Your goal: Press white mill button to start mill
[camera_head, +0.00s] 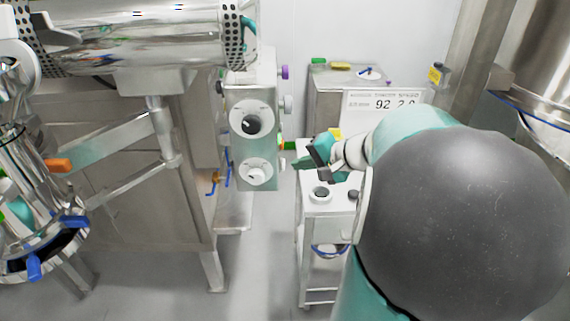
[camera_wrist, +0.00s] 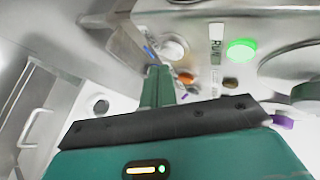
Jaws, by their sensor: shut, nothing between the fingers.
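The grey control box (camera_head: 250,95) stands left of centre in the head view, with two large dials on its front. A pale round knob or button (camera_head: 288,103) sticks out of its right side; I cannot tell whether this is the white mill button. My gripper (camera_head: 298,163) is shut and empty, just right of the box's lower part. In the wrist view its teal fingers (camera_wrist: 157,85) are together and point toward a panel. On that panel a pale round button (camera_wrist: 173,47) lies just beyond the fingertips, and a green button (camera_wrist: 241,49) glows to the right. Contact cannot be judged.
A white-topped cart (camera_head: 325,210) stands below my gripper. A display panel (camera_head: 385,103) reading 92 and partly blurred digits stands behind. A steel machine (camera_head: 150,40) fills the left, and a steel vessel (camera_head: 540,50) the upper right. Floor (camera_head: 265,260) is clear between machine and cart.

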